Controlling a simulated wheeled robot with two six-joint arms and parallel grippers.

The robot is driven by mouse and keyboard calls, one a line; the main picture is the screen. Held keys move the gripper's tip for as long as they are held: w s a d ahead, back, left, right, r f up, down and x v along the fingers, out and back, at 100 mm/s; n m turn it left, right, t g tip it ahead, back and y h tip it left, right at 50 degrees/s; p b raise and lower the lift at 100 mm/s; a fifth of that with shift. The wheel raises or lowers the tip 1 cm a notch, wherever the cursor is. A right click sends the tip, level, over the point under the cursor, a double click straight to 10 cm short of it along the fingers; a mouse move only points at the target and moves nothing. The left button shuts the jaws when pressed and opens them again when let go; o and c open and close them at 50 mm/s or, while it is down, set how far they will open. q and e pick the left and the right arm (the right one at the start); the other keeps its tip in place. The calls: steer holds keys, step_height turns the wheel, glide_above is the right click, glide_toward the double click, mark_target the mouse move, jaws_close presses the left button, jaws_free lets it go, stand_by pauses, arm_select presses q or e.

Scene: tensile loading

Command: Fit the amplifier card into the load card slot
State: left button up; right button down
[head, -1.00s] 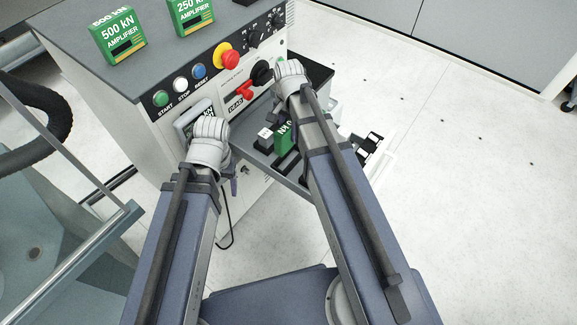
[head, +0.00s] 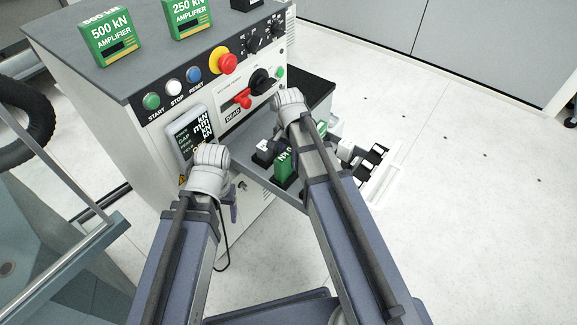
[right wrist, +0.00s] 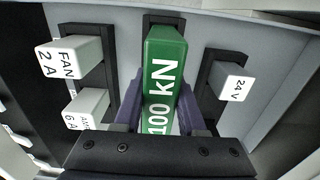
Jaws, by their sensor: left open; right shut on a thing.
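The green amplifier card marked 100 kN (right wrist: 162,75) is between the fingers of my right gripper (right wrist: 160,92), which is shut on it. In the head view the card (head: 284,165) shows left of my right forearm, with its lettering upside down. A black slot frame (right wrist: 165,20) shows behind the card's far end in the right wrist view. The card lines up with it, but I cannot tell how deep it sits. My left gripper (head: 233,212) is open and empty, mostly hidden under its wrist, in front of the cabinet.
White blocks FAN 2 A (right wrist: 75,57), AMP 6 A (right wrist: 88,108) and 24 V (right wrist: 235,82) flank the card closely in black holders. Green 500 kN (head: 110,40) and 250 kN (head: 187,15) amplifier cards stand on the cabinet top (head: 150,60). The red emergency button (head: 224,62) is on the panel.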

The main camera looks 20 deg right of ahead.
steer(key=shift+f+b, duration=0.85)
steer(key=shift+f, duration=0.5)
steer(key=shift+f, duration=0.15)
steer(key=shift+c, duration=2.4)
jaws_free()
